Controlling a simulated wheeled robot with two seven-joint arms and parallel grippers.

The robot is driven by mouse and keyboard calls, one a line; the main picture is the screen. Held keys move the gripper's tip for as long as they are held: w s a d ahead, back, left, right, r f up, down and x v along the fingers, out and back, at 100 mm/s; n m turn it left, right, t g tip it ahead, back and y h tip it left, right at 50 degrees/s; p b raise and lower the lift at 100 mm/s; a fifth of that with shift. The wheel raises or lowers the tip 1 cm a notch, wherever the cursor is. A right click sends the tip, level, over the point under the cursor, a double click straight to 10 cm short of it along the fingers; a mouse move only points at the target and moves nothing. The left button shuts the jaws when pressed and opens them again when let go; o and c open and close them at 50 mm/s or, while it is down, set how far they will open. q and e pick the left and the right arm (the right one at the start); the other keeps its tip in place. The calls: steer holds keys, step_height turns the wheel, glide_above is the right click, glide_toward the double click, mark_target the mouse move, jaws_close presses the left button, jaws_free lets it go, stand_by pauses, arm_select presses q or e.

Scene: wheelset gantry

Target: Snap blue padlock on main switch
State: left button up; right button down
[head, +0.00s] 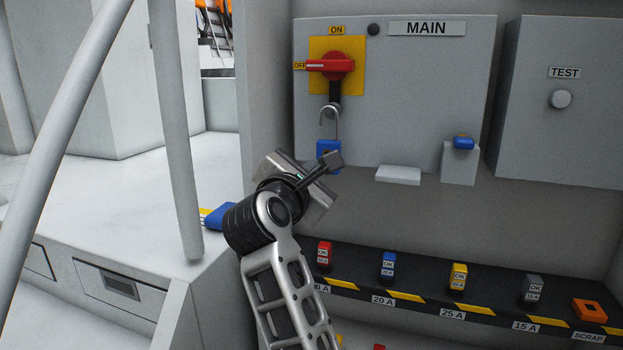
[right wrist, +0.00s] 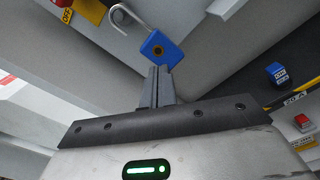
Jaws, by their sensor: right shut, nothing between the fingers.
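The main switch (head: 330,67) has a red handle on a yellow plate, with the handle's tip pointing left at OFF. The blue padlock (head: 328,149) is upright below it, and its grey shackle is raised and open, its hooked top at the black tab (head: 334,92) under the handle. I cannot tell whether the shackle passes through the tab. The padlock also shows in the right wrist view (right wrist: 159,48). My right gripper (head: 334,161) is shut and empty, its fingertips close to the padlock's lower body; contact is unclear. My left gripper is not in view.
A blue button (head: 463,143) sits on a grey block, right of a small white ledge (head: 398,175). A black shelf (head: 350,283) below bears several coloured OK pieces and an orange piece (head: 590,310). A pale post (head: 177,130) and a blue object (head: 219,217) are at left.

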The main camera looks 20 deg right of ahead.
mark_target(323, 147)
steer(key=shift+p+x, duration=0.3)
steer(key=shift+x, duration=2.3)
steer(key=shift+x, duration=0.85)
steer(key=shift+s, duration=0.1)
steer(key=v, duration=0.3)
steer(key=shift+d, duration=0.1)
